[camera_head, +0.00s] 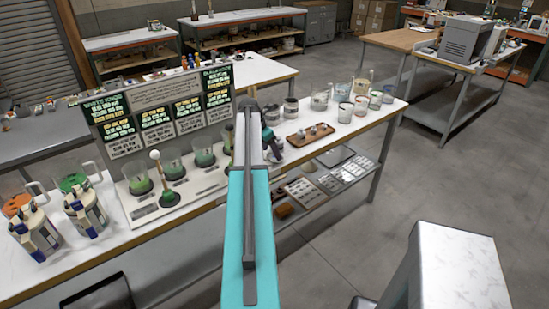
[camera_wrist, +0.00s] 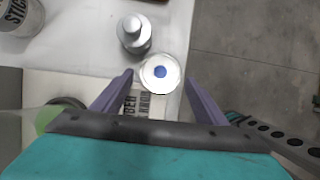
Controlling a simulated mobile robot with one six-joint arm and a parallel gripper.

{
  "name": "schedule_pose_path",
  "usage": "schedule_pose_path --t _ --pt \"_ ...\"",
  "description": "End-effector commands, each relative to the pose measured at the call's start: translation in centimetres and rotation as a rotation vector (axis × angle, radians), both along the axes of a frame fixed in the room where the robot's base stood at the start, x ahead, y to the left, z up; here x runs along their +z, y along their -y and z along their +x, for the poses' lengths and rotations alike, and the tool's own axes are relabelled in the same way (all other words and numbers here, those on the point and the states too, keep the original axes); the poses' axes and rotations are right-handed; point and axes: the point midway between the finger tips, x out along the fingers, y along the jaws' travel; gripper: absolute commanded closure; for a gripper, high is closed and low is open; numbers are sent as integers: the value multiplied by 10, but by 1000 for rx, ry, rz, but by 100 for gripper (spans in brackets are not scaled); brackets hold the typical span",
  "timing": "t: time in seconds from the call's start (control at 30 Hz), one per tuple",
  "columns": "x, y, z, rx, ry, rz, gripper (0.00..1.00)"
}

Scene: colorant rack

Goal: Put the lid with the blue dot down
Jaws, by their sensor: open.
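The lid with the blue dot (camera_wrist: 160,73) is a round, pale, silvery disc in the wrist view, close to the table's right edge. I cannot tell whether it lies on the table or on top of something. My gripper (camera_wrist: 159,78) is open, with its two purple fingers on either side of the lid, and small gaps show between them and its rim. In the head view my own arm covers most of this spot, and I cannot make out the lid there.
A silvery knobbed piece (camera_wrist: 134,33) stands close beside the lid. A labelled container (camera_wrist: 20,14) is at the upper left. In the head view, a wooden tray (camera_head: 311,136) and several beakers (camera_head: 343,91) stand to the right. A sign board (camera_head: 165,105) stands to the left.

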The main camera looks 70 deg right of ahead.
Motion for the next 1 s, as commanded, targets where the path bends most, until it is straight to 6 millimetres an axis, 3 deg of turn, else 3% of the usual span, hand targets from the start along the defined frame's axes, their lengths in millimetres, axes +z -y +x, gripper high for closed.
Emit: schedule_pose_path --t 0.4,1.0 --pt "-30 12 -8 0 0 0 34" --pt "-32 12 -7 1 0 0 34"
